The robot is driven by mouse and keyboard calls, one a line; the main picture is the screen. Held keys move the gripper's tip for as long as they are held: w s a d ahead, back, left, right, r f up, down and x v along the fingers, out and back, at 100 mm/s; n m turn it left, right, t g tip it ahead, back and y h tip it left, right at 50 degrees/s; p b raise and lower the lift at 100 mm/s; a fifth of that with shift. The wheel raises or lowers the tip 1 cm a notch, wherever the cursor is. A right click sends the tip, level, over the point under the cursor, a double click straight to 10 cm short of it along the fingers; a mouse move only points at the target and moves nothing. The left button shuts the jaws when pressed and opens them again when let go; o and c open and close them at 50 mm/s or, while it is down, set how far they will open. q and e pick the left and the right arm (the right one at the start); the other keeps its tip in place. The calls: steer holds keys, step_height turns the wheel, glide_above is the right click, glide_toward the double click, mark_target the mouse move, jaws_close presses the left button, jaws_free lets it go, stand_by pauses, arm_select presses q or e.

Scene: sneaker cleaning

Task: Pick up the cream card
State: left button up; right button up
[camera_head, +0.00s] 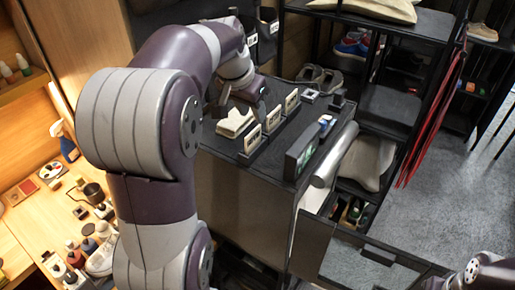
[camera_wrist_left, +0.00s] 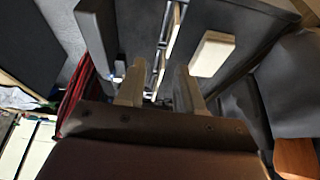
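Several cream-faced cards stand upright in a row on the dark cabinet top (camera_head: 285,150): a front card (camera_head: 252,139), a middle card (camera_head: 273,118) and a back card (camera_head: 291,101). I cannot tell which one is the task's card. My left gripper (camera_wrist_left: 158,88) is open in the left wrist view, its two fingers apart. Thin pale upright edges (camera_wrist_left: 168,45) show beyond and between the fingertips, with no visible grip on them. In the head view the left gripper is above the cabinet's left side, partly hidden by my arm.
A cream block (camera_head: 235,122) lies left of the cards; a similar cream block (camera_wrist_left: 212,53) shows right of the fingers in the left wrist view. A dark green box (camera_head: 301,153) stands at the cabinet's right edge. An open drawer (camera_head: 365,262) juts out below.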

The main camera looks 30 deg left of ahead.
mark_target(253, 132)
arm_select(q)
steer(key=x, duration=0.3)
steer(key=a+x, duration=0.1)
steer(key=x, duration=0.2)
steer(key=s+b+x, duration=0.1)
steer(key=x, duration=0.2)
steer(key=shift+w+a+f, duration=0.1)
steer(key=shift+a+f, duration=0.1)
steer(key=shift+f, duration=0.05)
steer(key=shift+a, duration=0.1)
steer(key=shift+w+a+f, duration=0.1)
steer(key=shift+a, duration=0.05)
steer(key=c, duration=0.4)
steer(key=shift+a, duration=0.1)
jaws_close()
arm_select(e)
steer(key=f, duration=0.1)
steer(key=a+f, duration=0.1)
steer(key=f, duration=0.1)
steer(key=shift+s+a, duration=0.1)
steer(key=shift+a, duration=0.1)
